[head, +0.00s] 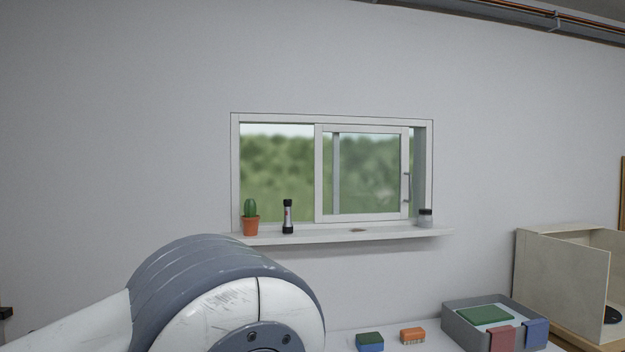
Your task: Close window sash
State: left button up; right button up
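The window frame (235,170) is white and set in the grey wall at the middle of the head view. Its sliding window sash (319,175) covers the middle and right of the opening. A vertical handle (407,187) is on the sash's right stile. A narrow gap shows between that stile and the right jamb (428,165). The left part of the opening shows trees outside, with no sash in front. Neither gripper is in view. A large link of my own arm fills the bottom left, well below the window.
On the sill (320,237) stand a potted cactus (250,222), a flashlight (288,216) and a small dark-lidded jar (426,218) by the gap. Below are a sponge (369,341), an orange brush (412,335), a grey bin (462,324) and a wooden cabinet (562,280).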

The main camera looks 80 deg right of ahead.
aim_at(405, 177)
jog(key=z, duration=2.75)
jog(key=k, duration=0.4)
jog(key=z, duration=0.6)
jog(key=i, duration=1.15)
jog(key=u, duration=0.8)
